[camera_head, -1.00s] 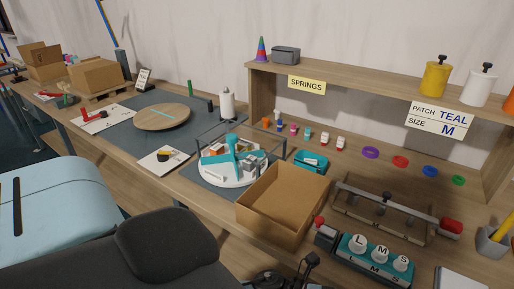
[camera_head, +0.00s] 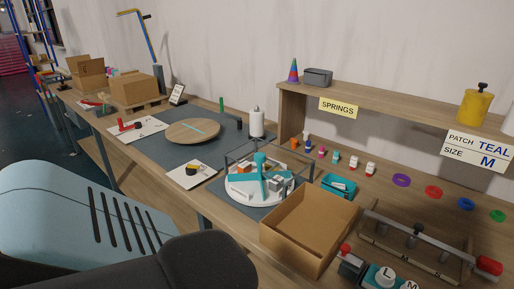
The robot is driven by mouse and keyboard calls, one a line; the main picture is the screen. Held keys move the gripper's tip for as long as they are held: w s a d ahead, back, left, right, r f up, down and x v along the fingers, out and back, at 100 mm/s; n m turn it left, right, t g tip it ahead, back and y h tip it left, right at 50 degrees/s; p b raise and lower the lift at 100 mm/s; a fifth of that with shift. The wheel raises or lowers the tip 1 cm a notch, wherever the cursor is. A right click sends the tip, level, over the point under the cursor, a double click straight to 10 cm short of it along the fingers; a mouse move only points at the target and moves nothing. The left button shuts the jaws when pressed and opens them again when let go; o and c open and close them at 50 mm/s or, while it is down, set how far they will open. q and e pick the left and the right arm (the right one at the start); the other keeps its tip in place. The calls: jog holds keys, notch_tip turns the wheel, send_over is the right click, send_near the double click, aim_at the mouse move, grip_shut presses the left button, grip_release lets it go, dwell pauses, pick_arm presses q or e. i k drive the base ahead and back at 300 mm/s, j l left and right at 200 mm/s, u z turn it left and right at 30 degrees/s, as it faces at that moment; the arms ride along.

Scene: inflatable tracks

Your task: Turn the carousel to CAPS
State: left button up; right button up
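The carousel appears to be the round white tray with teal dividers (camera_head: 262,197) on the bench, left of an open cardboard box. Its compartments hold small orange, grey and white parts. A thin dark frame stands around its back. No CAPS label can be read on it from here. Neither of my grippers can be made out in the head view.
The open cardboard box (camera_head: 285,245) stands close to the carousel's right. A teal bin (camera_head: 339,187) lies behind that box. A yellow SPRINGS sign (camera_head: 338,107) hangs on the shelf. A round wooden board (camera_head: 193,131) lies farther left on the dark mat.

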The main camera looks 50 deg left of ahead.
aim_at(252, 188)
jog(key=i+j, duration=0.5)
jog(key=i+u, duration=0.1)
jog(key=u, duration=1.85)
